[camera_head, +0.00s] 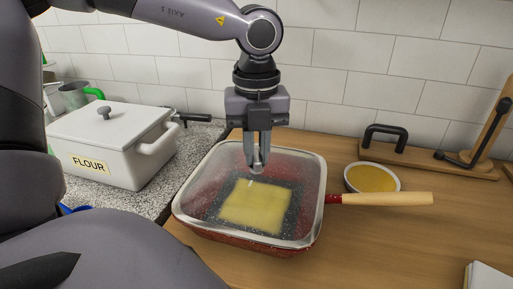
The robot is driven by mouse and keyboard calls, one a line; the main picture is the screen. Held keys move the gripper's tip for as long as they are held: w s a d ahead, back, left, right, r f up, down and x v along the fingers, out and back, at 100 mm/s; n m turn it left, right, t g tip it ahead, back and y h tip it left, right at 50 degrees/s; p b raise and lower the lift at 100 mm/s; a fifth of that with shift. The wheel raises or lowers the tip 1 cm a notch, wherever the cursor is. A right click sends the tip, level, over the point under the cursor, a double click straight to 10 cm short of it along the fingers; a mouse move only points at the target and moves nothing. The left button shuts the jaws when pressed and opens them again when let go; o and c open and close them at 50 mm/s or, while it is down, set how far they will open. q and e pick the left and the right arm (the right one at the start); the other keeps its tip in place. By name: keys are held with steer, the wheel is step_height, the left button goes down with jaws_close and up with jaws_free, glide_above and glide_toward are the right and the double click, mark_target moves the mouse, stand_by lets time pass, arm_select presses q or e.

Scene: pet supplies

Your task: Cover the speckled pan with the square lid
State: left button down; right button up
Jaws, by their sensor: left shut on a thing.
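The speckled pan (270,248) is red outside with a dark speckled inside, and its wooden handle (385,199) points right. The square lid (307,190) is clear with a pale rim. It lies over the pan, its outline closely matching the pan's; I cannot tell whether the rim touches all round. A yellow square slab (254,206) shows through the lid. My left gripper (257,160) points down above the lid, shut on its knob, which the fingers mostly hide. My right gripper is not in view.
A white flour box (107,153) stands on the speckled counter at left. A small bowl of yellow stuff (372,178) sits just behind the pan handle. A board with a black handle (420,155) lies against the tiled wall. The wooden counter at front right is mostly clear.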

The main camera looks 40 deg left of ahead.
arm_select(q)
steer(key=shift+f+b, duration=0.1)
steer(key=shift+b, duration=0.35)
stand_by(0.4)
stand_by(0.3)
steer(key=c, duration=1)
jaws_free()
steer(key=shift+c, duration=0.2)
step_height(320, 180, up, 7)
steer(key=shift+r, duration=0.1)
steer(key=shift+d, duration=0.1)
